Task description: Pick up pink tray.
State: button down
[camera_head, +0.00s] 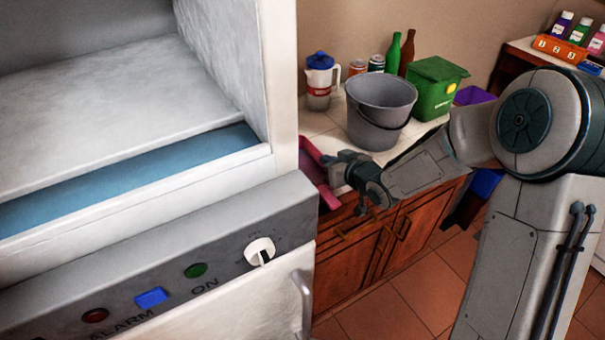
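The pink tray (311,162) is on the counter, at the edge beside the white appliance. Only part of its pinkish rim and inside shows; the appliance hides its left part. My gripper (329,160) is at the tray's right side, pointing left toward it.
A grey bucket (379,118) stands on the counter behind my gripper. A white jug (320,85), cans, bottles and a green box (433,88) stand farther back. The white appliance (281,85) blocks the left. Cabinet handles (402,228) stick out below the counter.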

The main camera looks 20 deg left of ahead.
jog(key=shift+r, duration=0.15)
notch_tip(320, 180, up, 18)
jog(key=p, duration=0.5)
dwell(0.9)
